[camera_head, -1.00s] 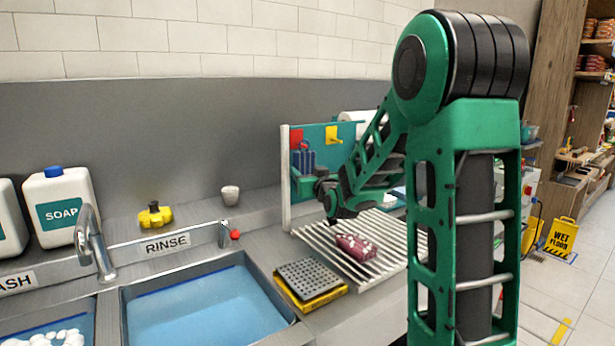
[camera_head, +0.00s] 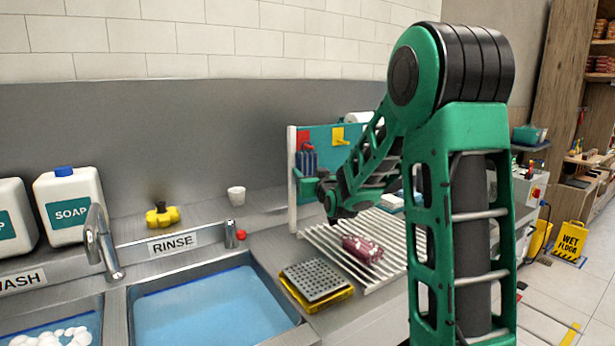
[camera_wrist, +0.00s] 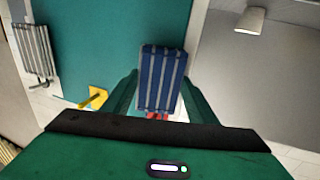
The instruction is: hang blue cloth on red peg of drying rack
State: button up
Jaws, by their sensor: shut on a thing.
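The blue striped cloth (camera_head: 309,160) hangs in front of the teal board of the drying rack (camera_head: 355,131). It fills the gap between my fingers in the wrist view (camera_wrist: 161,80). My gripper (camera_head: 308,184) is shut on it, close to the board. The red peg (camera_head: 303,138) shows at the board's upper left, just above the cloth in the head view. A bit of red (camera_wrist: 157,115) shows at the cloth's edge in the wrist view. Whether the cloth's loop is around the peg or only beside it, I cannot tell.
A yellow peg (camera_head: 338,136) sits to the right of the red one. A grey striped cloth (camera_wrist: 33,50) shows in the wrist view. A maroon patterned bundle (camera_head: 362,248) lies on the slatted drainer below. The rack's white post (camera_head: 292,180) stands close left of my gripper.

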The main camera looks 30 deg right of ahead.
jog(key=o, duration=1)
jog(key=v, duration=1.1)
jog(key=s+f+g, duration=0.3)
jog(key=s+f, duration=0.1)
jog(key=s+f+g, duration=0.3)
jog(key=s+f, duration=0.1)
jog(key=s, duration=0.1)
jog(key=s+f+g+y, duration=0.1)
jog(key=s+f+g, duration=0.2)
jog(key=s+f, duration=0.1)
jog(key=shift+s+m, duration=0.4)
jog(key=s+f+g, duration=0.1)
jog(key=s, duration=0.2)
jog(key=s+f+g, duration=0.1)
jog(key=s, duration=0.2)
jog(key=s+a+f+m+g+y, duration=0.1)
jog(key=s+g, duration=0.1)
jog(key=s, duration=0.2)
jog(key=shift+s, duration=0.15)
jog(key=s+a+m+g+y, duration=0.1)
jog(key=s+g, duration=0.1)
jog(key=s, duration=0.5)
jog(key=s+a+m+g+y, duration=0.1)
jog(key=s+a+g, duration=0.1)
jog(key=s, duration=0.5)
jog(key=shift+s+a+f+g, duration=0.2)
jog(key=shift+a+f+g, duration=0.15)
jog(key=shift+g, duration=0.05)
